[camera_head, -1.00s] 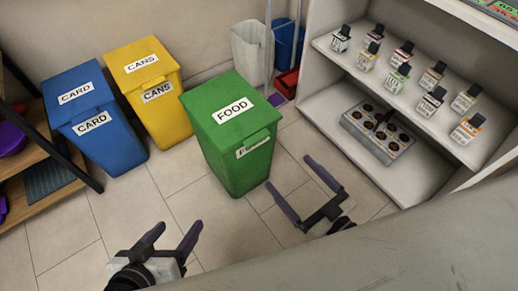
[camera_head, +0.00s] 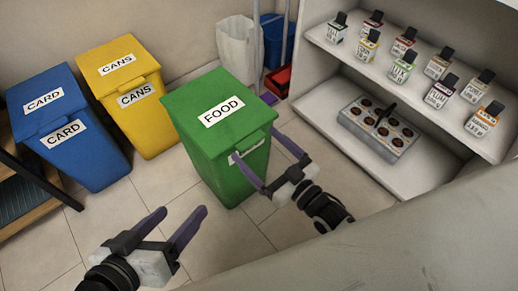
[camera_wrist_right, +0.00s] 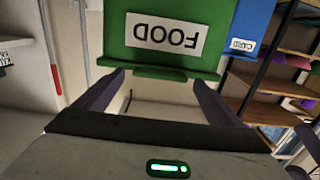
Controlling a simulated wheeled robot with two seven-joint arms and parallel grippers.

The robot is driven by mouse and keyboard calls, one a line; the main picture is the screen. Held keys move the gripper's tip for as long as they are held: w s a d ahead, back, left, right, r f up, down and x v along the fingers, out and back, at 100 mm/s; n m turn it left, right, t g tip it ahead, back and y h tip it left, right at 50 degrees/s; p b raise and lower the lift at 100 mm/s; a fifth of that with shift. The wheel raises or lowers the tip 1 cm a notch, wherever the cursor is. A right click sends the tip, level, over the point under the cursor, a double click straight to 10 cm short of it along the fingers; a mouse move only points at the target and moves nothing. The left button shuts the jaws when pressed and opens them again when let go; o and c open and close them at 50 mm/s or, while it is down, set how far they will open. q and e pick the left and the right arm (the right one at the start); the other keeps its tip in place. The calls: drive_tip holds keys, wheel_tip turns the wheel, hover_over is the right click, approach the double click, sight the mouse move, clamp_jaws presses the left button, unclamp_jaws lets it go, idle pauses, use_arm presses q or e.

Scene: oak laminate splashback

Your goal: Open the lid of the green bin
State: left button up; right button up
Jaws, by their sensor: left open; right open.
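The green bin (camera_head: 229,180) stands on the floor in the middle of the head view. Its lid (camera_head: 190,100) is down and carries a white FOOD label; a second label on the front is mostly hidden. My right gripper (camera_head: 254,143) is open and empty at the bin's front, its fingers close to the lid's front edge. I cannot tell whether they touch it. In the right wrist view the green bin (camera_wrist_right: 200,15) shows with an upside-down FOOD label, and the open fingers (camera_wrist_right: 159,77) reach either side of a green lip. My left gripper (camera_head: 183,212) is open and empty, front left of the bin.
A yellow CANS bin (camera_head: 150,120) and a blue CARD bin (camera_head: 95,160) stand to the left. White shelves (camera_head: 330,110) with several bottles (camera_head: 441,92) and a tray of round items (camera_head: 352,125) stand at the right. Bare floor tiles (camera_head: 120,205) lie in front of the bins.

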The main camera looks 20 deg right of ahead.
drive_tip(key=shift+w+a, duration=0.1)
drive_tip(key=shift+w, duration=0.15)
